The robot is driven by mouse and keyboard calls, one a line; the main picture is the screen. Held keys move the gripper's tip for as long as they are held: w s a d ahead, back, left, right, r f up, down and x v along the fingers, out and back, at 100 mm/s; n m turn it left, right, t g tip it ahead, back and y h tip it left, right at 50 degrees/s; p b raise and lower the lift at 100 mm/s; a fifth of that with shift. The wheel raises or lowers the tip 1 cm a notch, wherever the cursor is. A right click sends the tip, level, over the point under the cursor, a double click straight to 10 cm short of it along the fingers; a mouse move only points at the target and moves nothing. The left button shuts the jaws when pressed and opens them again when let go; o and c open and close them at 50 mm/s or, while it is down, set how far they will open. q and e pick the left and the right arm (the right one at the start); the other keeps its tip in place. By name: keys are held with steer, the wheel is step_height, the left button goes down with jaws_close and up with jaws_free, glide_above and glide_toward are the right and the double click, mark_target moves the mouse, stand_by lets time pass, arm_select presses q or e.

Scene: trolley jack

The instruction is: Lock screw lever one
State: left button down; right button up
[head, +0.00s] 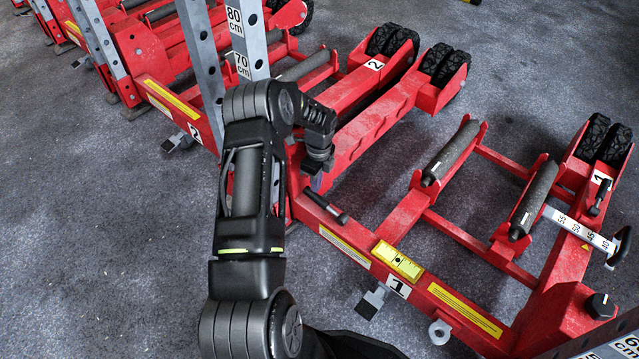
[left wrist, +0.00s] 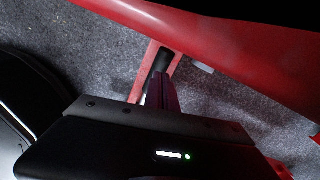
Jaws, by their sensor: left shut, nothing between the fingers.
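The red trolley jack marked 1 (head: 398,286) fills the right side of the head view. A short black lever handle (head: 326,207) lies on its frame near the left end, close to the uprights. Another black handle (head: 600,197) stands by the wheels at right. I cannot tell which is screw lever one. My left gripper (head: 317,182) points down just above the left handle and is partly hidden by my wrist. In the left wrist view its fingers (left wrist: 161,92) are shut and empty, with a dark cylindrical part (left wrist: 158,62) on a red bar just beyond them. My right gripper is out of view.
Grey uprights with height scales (head: 248,40) stand close behind my left arm. Jack two (head: 365,125) lies behind. A yellow level (head: 398,262) sits on the front beam, and black rollers (head: 450,152) cross the frame. Bare grey floor is at left.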

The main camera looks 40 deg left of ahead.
arm_select(q)
steer(key=shift+a, duration=0.1)
stand_by(0.5)
step_height(320, 180, up, 8)
steer(key=p, duration=0.2)
steer(key=shift+w+f+p, duration=0.2)
steer(key=shift+p, duration=0.15)
stand_by(0.4)
